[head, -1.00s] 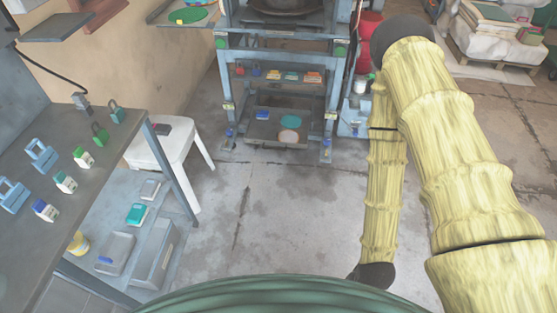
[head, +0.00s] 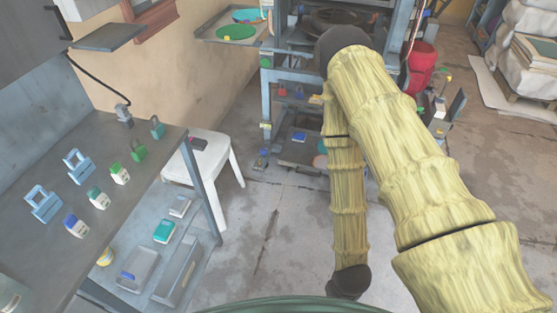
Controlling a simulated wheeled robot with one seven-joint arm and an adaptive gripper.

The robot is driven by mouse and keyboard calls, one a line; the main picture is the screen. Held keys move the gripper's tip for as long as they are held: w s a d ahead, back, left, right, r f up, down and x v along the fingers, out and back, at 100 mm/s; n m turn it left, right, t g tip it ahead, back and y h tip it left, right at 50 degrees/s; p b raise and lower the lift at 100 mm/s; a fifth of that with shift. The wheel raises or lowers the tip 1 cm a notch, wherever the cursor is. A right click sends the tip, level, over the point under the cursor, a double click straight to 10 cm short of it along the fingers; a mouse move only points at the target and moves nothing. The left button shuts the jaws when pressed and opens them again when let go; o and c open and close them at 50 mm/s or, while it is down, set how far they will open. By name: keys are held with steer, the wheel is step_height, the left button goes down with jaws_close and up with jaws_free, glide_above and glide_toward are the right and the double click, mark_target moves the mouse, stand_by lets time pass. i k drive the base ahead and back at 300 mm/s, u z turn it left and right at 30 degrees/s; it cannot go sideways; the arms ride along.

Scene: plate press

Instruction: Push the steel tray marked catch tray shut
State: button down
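The low steel tray (head: 293,155) sits at the bottom of the blue-grey press frame (head: 268,105), near the floor. A blue block lies on it, and a teal round thing shows beside my arm. I cannot read any mark on it, so I cannot tell if it is the catch tray. My arm hides its right part. My yellow arm folds up and then down in front of the press, ending low in a dark part. No gripper fingers show.
A workbench (head: 35,245) with several padlocks and tags is at the left. A white stool (head: 222,160) stands between it and the press. Red containers (head: 421,65) stand right of the press. The floor (head: 275,230) before the press is clear.

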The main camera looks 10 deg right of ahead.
mark_target(298, 155)
steer(key=u, duration=0.25)
steer(key=i, duration=1.05)
steer(key=z, duration=0.15)
